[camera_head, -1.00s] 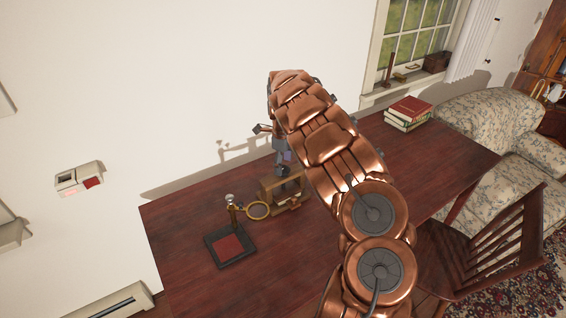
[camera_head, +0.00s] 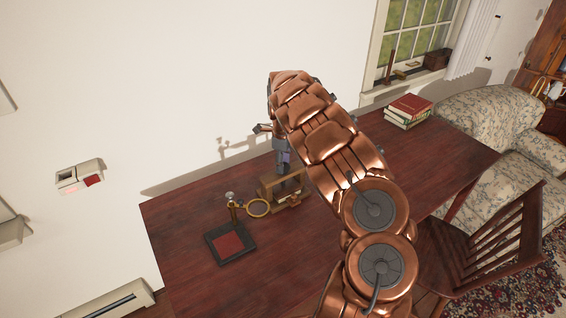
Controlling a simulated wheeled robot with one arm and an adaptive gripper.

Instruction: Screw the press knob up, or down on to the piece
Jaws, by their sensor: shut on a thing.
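The press (camera_head: 268,194) is a small brown wooden frame on the dark red table, left of my arm. My gripper (camera_head: 285,170) points down over the press from above, partly hidden behind my copper arm. Its fingers are shut at the top of the press, where the knob is. The knob itself is covered by the fingers, and its height cannot be told. The piece inside the press is too small and shaded to make out.
Books (camera_head: 410,108) lie at the table's far right corner. A wooden chair (camera_head: 495,240) stands at right. The table's front left is clear.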

